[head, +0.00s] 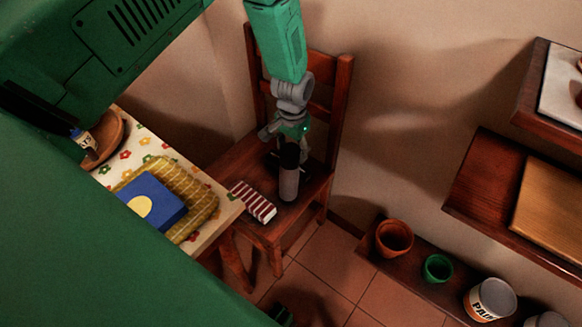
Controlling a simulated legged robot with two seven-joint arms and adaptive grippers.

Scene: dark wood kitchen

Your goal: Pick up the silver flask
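The silver flask (289,184) stands upright on the seat of a wooden chair and has a dark top. My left gripper (289,150) points down from above, right at the flask's dark top. Its fingers are on both sides of that top and partly hide it. I cannot tell whether the fingers touch the flask or stand a little apart from it. My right gripper is not in view.
A red-and-white striped box (254,201) lies on the chair (341,110) left of the flask. Pots (394,238) and a paint can (490,299) stand on a low shelf at right.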

